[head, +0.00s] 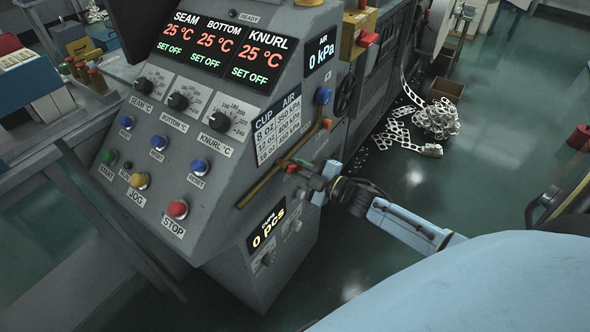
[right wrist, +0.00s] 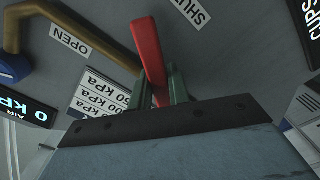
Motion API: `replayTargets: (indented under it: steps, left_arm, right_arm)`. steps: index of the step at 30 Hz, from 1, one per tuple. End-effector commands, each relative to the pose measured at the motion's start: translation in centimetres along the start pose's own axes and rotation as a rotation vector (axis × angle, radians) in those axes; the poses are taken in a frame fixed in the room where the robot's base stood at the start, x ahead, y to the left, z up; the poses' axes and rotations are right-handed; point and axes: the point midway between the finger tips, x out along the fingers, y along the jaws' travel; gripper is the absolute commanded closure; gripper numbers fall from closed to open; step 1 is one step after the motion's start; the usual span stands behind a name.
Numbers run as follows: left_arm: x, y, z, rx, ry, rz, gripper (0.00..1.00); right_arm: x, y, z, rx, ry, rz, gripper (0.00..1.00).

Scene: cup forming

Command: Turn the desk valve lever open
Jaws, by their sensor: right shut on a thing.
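The red valve lever (head: 292,168) sits on the slanted side panel of the grey machine, by the brass pipe (head: 268,182). In the right wrist view the lever (right wrist: 148,52) runs between the two fingers, its red end reaching past them. My right gripper (head: 310,178) is shut on the lever. A SHUT label (right wrist: 192,12) is close beside the lever, partly cut off. An OPEN label (right wrist: 70,41) is farther left, near the pipe. The lever's pivot is hard to make out behind the fingers. My left gripper is not in view.
The air display (head: 321,54) reads 0 kPa. A blue knob (head: 323,95) and a black handwheel (head: 346,94) are above the lever. The pieces counter (head: 267,226) is below it. Paper scrap (head: 432,120) lies on the floor behind; open floor is at the right.

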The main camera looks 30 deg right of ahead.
Motion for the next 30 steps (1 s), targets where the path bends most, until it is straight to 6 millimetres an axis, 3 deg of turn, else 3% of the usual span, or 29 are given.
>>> replayTargets:
  steps: [16,30]
  left_arm:
    - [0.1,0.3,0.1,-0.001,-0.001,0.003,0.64]
    - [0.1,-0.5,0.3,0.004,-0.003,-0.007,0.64]
  right_arm:
    - [0.0,1.4,-0.3,-0.474,-0.001,-0.001,1.00]
    - [-0.1,1.8,-0.6,-0.648,-0.001,-0.002,1.00]
